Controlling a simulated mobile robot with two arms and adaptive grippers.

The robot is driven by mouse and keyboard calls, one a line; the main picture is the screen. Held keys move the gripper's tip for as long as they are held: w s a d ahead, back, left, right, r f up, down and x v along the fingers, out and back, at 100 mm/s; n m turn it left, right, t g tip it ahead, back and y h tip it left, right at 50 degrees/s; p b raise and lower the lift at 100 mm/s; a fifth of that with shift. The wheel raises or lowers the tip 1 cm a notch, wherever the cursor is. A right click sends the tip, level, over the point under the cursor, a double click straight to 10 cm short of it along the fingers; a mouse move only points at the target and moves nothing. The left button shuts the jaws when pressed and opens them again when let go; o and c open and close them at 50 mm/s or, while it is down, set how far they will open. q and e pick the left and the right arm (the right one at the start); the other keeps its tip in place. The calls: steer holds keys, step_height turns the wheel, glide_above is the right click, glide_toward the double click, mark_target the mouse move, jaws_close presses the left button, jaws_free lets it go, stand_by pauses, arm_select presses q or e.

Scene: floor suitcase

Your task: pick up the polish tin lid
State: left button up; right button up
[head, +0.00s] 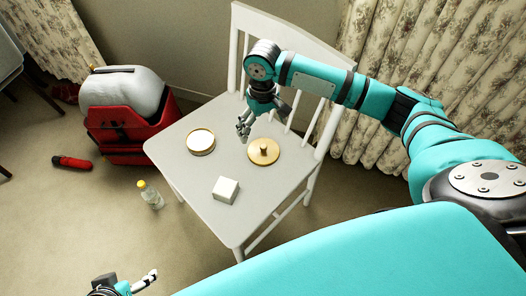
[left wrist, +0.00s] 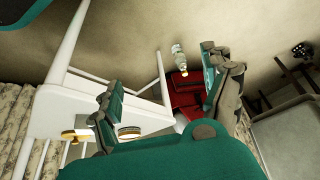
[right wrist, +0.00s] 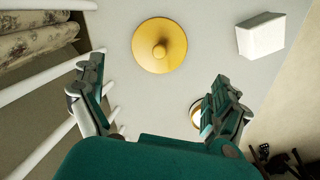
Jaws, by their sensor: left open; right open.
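The polish tin lid, a gold disc with a raised knob (head: 263,151), lies on the white chair seat with its knob up. In the right wrist view the lid (right wrist: 172,61) is ahead of my right gripper (right wrist: 158,74), roughly centred between its open fingers. In the head view the right gripper (head: 244,129) hangs above the seat, just left of and behind the lid, apart from it and empty. The open round tin (head: 201,142), pale inside, sits left of the lid. My left gripper (head: 149,277) is low at the bottom edge, open and empty, away from the chair.
A white block (head: 226,190) sits near the front of the chair seat (head: 190,175). The chair's slatted back rises behind the right gripper. A yellow-capped bottle (head: 151,195), a red suitcase (head: 125,135) with a white bundle, and a red item (head: 72,162) are on the floor.

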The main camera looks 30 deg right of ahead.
mark_target(263, 145)
step_height(263, 145, down, 5)
steer(key=shift+f+b, duration=0.1)
steer(key=shift+b, duration=0.7)
steer(key=shift+f, duration=0.15)
step_height(263, 145, down, 5)
steer(key=b, duration=0.2)
steer(key=shift+w+d+r+b, duration=0.1)
steer(key=shift+r+b, duration=0.1)
steer(key=shift+b, duration=0.15)
steer(key=shift+f, duration=0.15)
arm_select(q)
steer(key=w+d+r+t+h, duration=0.1)
steer(key=w+d+r+t, duration=0.2)
steer(key=w+r+t, duration=0.3)
steer(key=w+d+r+t+h, duration=0.2)
steer(key=w+r+t, duration=0.4)
steer(key=r, duration=0.3)
steer(key=shift+w+d+r+m+t, duration=0.15)
steer(key=shift+w+d+m+t, duration=0.2)
steer(key=shift+w, duration=0.5)
arm_select(e)
steer(key=shift+c, duration=0.3)
steer(key=c, duration=0.7)
